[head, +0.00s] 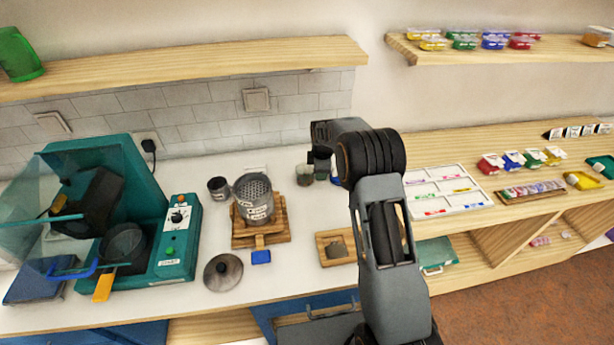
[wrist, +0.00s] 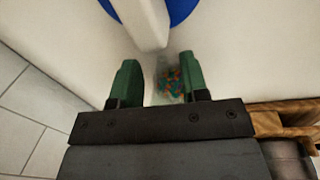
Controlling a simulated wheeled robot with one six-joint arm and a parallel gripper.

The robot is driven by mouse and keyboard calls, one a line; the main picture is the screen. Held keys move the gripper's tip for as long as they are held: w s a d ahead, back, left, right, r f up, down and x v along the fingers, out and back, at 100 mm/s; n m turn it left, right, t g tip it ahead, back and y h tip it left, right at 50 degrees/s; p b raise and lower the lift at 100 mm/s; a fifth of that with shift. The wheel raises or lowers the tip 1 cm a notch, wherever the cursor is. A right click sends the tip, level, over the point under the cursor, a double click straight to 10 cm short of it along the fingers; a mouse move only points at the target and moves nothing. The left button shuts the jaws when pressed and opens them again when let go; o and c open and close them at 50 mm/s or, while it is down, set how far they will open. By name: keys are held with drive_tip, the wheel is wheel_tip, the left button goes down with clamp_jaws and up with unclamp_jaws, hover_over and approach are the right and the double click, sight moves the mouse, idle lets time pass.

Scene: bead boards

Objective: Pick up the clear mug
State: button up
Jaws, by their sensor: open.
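The clear mug (wrist: 172,80) shows in the wrist view as a see-through vessel with small orange and green pieces inside. It lies in the gap between the two green fingertips, closer to the right one; I cannot tell whether either touches it. My gripper (wrist: 158,76) is open. In the head view my gripper (head: 322,166) points down over the back of the white counter. A small see-through cup (head: 305,175) just left of it looks like the same mug. The mug's rim and any handle are hard to make out.
A blue round item (wrist: 180,8) with a white bar lies just beyond the fingertips. A wooden stand (head: 262,232) with a perforated metal canister (head: 254,198) is to the left, a dark cup (head: 218,188) beside it. The tiled wall (head: 190,112) is close behind.

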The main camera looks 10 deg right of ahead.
clamp_jaws()
idle(0.7)
